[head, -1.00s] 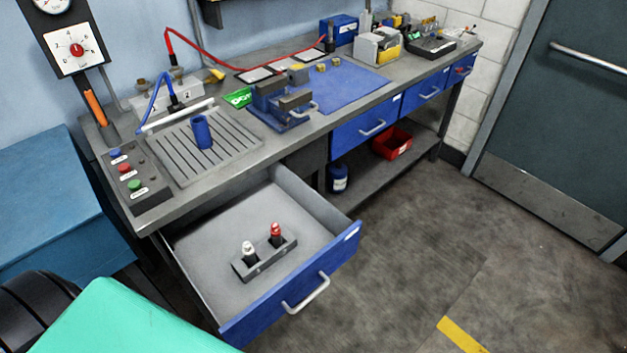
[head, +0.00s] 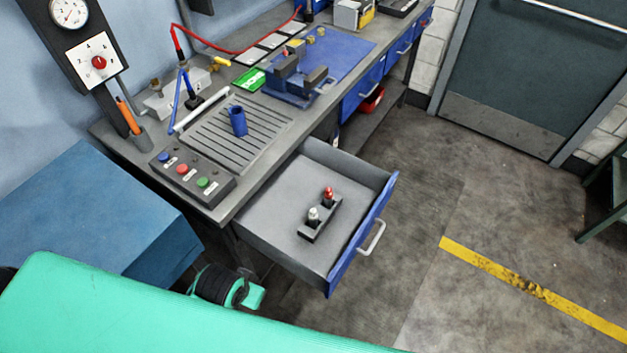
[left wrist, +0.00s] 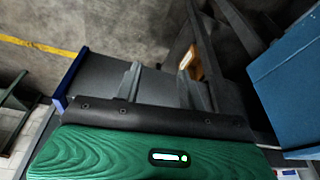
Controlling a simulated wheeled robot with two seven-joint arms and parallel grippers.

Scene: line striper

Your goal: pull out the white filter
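The white filter (head: 313,216) stands upright in a dark holder block (head: 320,232) inside the open drawer (head: 284,232). A red filter (head: 328,194) stands beside it in the same block. The white filter cannot be made out in the left wrist view. My left gripper (left wrist: 160,76) shows two grey fingers set apart with nothing seen between them. The drawer's blue front (left wrist: 70,80) shows to the left of the fingers in that view. I cannot place the left gripper in the head view. My right gripper is in neither view.
The bench (head: 255,185) holds a button box (head: 190,174), a slotted tray (head: 215,150) with a blue cup (head: 238,121), and a vise (head: 292,80). A blue cabinet (head: 95,220) stands at the left.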

